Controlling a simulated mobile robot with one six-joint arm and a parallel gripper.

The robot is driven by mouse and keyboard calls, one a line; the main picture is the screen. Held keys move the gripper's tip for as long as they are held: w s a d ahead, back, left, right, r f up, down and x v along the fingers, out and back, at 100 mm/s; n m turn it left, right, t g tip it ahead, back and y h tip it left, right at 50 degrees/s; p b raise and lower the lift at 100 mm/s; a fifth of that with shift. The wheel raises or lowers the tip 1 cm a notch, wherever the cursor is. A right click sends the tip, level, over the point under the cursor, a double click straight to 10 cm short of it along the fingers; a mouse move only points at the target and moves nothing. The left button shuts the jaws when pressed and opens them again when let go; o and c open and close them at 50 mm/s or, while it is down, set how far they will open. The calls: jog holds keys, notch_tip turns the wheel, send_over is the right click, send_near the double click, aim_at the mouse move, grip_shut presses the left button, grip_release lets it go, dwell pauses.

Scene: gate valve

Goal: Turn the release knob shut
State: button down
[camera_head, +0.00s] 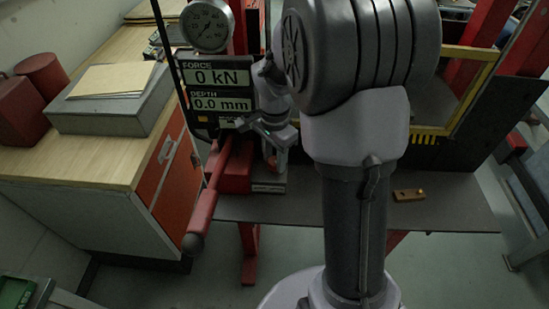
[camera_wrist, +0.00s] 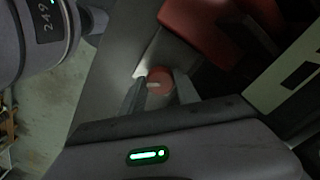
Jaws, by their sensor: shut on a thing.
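The release knob (camera_wrist: 159,77) is a small round red knob with a pale mark, seen in the wrist view between my two fingers. My gripper (camera_wrist: 158,91) is shut on it, one finger on each side. In the head view my gripper (camera_head: 272,138) is at the right side of the red pump body (camera_head: 236,172), low by the press; the knob cannot be made out clearly there. The display (camera_head: 217,90) reads 0 kN and 0.0 mm.
A red pump lever (camera_head: 209,190) slopes down toward the front left of the press. A dial gauge (camera_head: 207,25) is above the display. A small brass-coloured block (camera_head: 408,195) lies on the dark plate (camera_head: 450,205) at right. A wooden-topped cabinet (camera_head: 110,150) is at left.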

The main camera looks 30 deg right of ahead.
aim_at(274, 161)
dwell(0.3)
jog(key=c, duration=0.9)
grip_release()
notch_tip(274, 161, up, 17)
jog(key=p, duration=0.5)
jog(key=shift+r, duration=0.2)
